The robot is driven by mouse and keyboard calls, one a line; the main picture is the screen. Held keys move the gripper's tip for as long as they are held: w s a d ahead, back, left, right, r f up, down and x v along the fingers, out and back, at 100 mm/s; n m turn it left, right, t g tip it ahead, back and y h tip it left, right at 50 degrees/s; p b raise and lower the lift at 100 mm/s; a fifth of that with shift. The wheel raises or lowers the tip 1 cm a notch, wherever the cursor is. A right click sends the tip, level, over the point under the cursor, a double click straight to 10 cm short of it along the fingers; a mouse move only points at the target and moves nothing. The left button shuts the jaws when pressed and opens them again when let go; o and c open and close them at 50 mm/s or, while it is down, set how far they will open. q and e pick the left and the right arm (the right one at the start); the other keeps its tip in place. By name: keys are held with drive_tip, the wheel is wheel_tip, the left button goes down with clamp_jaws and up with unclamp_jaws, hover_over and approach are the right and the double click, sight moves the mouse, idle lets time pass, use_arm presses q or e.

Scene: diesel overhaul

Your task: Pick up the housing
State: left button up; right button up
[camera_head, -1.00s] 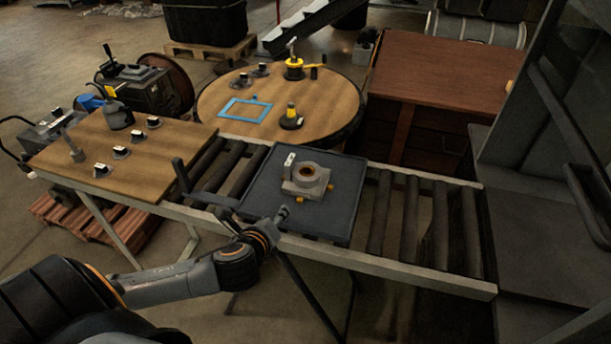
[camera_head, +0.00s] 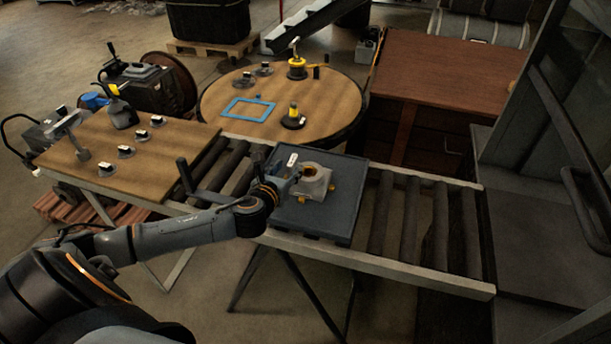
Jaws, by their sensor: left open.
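The housing (camera_head: 316,186) is a light grey block with a round bore, brownish inside, and small yellow-orange parts at its base. It sits on the dark tray (camera_head: 329,222) on the roller conveyor. A small white label with a dark mark stands at its left rear. My left gripper (camera_head: 288,182) is open at the left side of the housing, close to it. Its fingertips are small and partly hidden by the wrist, so I cannot tell whether they touch the housing. My right gripper is not in view.
The conveyor (camera_head: 408,222) has bare rollers right of the tray. A wooden table (camera_head: 75,162) with several small labelled parts is at left. A round table (camera_head: 222,92) with a blue frame (camera_head: 248,109) stands behind. A brown cabinet (camera_head: 447,72) is at back right.

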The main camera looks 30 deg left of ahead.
sight(293, 159)
use_arm(q)
drive_tip(key=p+x, duration=0.1)
drive_tip(key=x, duration=0.4)
drive_tip(key=shift+a+r, duration=0.15)
clamp_jaws()
drive_tip(key=shift+w+r, duration=0.15)
drive_tip(key=shift+r, duration=0.1)
